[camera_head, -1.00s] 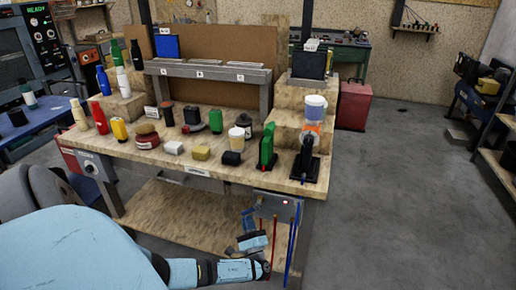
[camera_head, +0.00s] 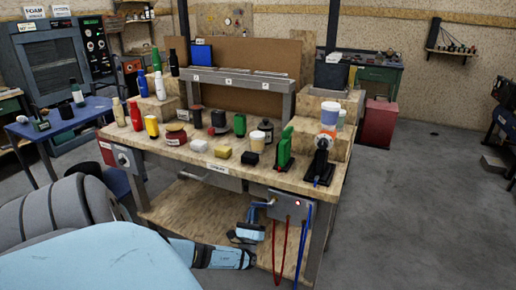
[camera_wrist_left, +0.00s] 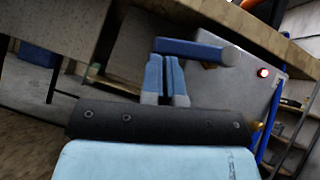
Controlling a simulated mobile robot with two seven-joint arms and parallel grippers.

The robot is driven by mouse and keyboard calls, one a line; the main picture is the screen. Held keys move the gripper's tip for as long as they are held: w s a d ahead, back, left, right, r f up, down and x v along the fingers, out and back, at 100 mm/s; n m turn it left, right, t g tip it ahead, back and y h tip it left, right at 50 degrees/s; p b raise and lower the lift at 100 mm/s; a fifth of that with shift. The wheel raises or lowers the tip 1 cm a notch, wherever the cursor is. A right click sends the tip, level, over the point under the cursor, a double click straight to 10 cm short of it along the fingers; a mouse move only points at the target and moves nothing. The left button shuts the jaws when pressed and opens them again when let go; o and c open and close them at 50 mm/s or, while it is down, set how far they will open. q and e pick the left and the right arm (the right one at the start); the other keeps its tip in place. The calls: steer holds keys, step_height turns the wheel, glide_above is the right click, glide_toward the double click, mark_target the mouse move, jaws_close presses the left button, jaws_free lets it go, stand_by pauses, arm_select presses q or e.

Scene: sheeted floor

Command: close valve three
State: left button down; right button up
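A grey panel (camera_head: 288,205) hangs under the front edge of the workbench, with a small lit red light (camera_head: 298,203) on its face. A blue lever with a grey round end (camera_wrist_left: 195,49) sticks out beside the panel in the left wrist view. I cannot read a number marking it as valve three. My left gripper (camera_head: 249,229) is low in front of the bench, near the panel. In the left wrist view its two light blue fingers (camera_wrist_left: 166,78) are close together, just below the lever in the picture; whether they touch it is unclear. My right gripper is out of view.
The workbench (camera_head: 190,155) carries bottles, jars, blocks and a green tool. Red hoses (camera_head: 274,250) and blue hoses (camera_head: 302,245) hang below the panel. A lower wooden shelf (camera_head: 195,215) lies behind my gripper. A red cabinet (camera_head: 378,124) stands right; open floor lies front right.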

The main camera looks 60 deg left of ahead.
arm_select(q)
steer(key=shift+s+a+r+m+t+h, duration=0.15)
steer(key=shift+r+m+t+h, duration=0.15)
steer(key=shift+m+t+h, duration=0.75)
steer(key=shift+a+r+m+t+h, duration=0.2)
steer(key=shift+r+m+t+h, duration=0.4)
steer(key=shift+m, duration=0.75)
steer(key=shift+s+a+r+m+t+h, duration=0.15)
steer(key=shift+m+t+h, duration=0.5)
steer(key=shift+m+h, duration=0.5)
steer(key=shift+w, duration=0.1)
steer(key=shift+f, duration=0.2)
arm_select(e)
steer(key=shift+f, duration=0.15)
